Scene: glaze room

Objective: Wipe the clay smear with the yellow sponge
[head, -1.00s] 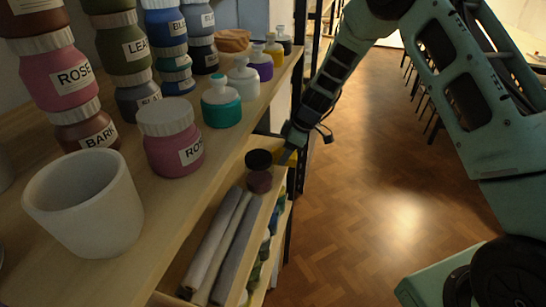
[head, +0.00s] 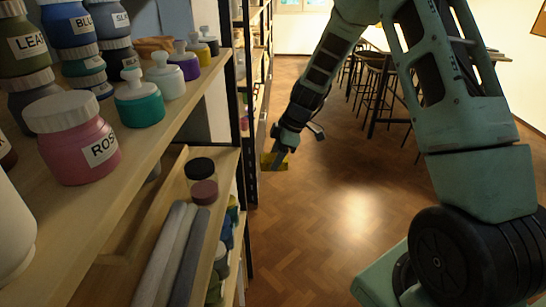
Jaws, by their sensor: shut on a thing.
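My gripper (head: 275,160) hangs beside the shelf's right edge, over the open floor side. It is shut on the yellow sponge (head: 267,160), of which a small part shows at the fingertips. The sponge is in the air, close to the black shelf post and apart from the boards as far as I can see. I cannot make out the clay smear in this view.
A wooden shelf (head: 125,185) on the left holds a pink jar (head: 76,140), a teal bottle (head: 138,100) and several other jars. A lower shelf holds grey rolls (head: 172,255) and a dark-lidded jar (head: 201,180). The wood floor (head: 340,235) is clear; stools (head: 370,85) stand farther back.

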